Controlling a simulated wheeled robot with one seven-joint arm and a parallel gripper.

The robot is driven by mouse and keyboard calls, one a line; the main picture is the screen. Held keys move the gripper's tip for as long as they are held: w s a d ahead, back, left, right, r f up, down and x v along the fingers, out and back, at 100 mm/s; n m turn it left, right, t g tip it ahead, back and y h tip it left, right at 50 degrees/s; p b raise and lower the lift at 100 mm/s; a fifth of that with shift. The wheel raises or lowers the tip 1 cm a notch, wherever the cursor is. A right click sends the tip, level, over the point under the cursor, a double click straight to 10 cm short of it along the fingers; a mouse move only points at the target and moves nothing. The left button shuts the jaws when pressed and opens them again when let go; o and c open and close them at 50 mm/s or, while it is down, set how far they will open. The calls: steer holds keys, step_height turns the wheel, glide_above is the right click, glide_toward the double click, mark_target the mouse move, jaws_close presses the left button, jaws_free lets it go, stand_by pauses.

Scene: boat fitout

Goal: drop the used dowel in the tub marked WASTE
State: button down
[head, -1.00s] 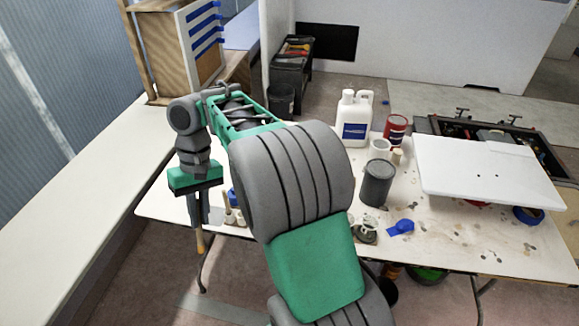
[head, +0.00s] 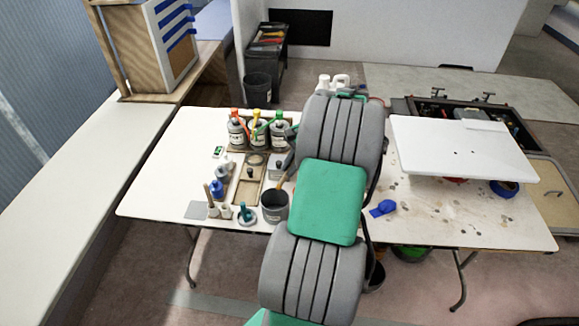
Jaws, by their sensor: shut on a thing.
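My gripper (head: 289,160) is mostly hidden behind my own arm. Only a dark part of it shows at the arm's left edge, over the table. The used dowel (head: 282,183) shows as a short tan piece slanting down and left from it, held in the shut jaws. Its upper part is hidden. A dark grey open tub (head: 274,207) stands at the table's front edge, just below the dowel in the picture. A small pale mark is on its side, too small to read, so I cannot tell if it says WASTE. The dowel appears above its rim, apart from it.
Bottles with coloured tops (head: 258,132) stand behind a wooden tray (head: 249,183). Small pots and brushes (head: 220,205) stand left of the tub. A white board (head: 460,148) lies at right, with blue tape (head: 383,208) before it.

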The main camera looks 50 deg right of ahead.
steer(key=s+b+x, duration=0.1)
steer(key=b+x, duration=0.4)
steer(key=x, duration=0.3)
steer(key=shift+d+f+b, duration=0.3)
steer(key=shift+f+b, duration=0.05)
steer(key=shift+w, duration=0.1)
steer(key=c, duration=1.4)
jaws_free()
steer(key=shift+o, duration=0.2)
steer(key=shift+r, duration=0.1)
steer(key=v, duration=0.7)
steer(key=shift+s+r, duration=0.2)
steer(key=shift+r, duration=0.05)
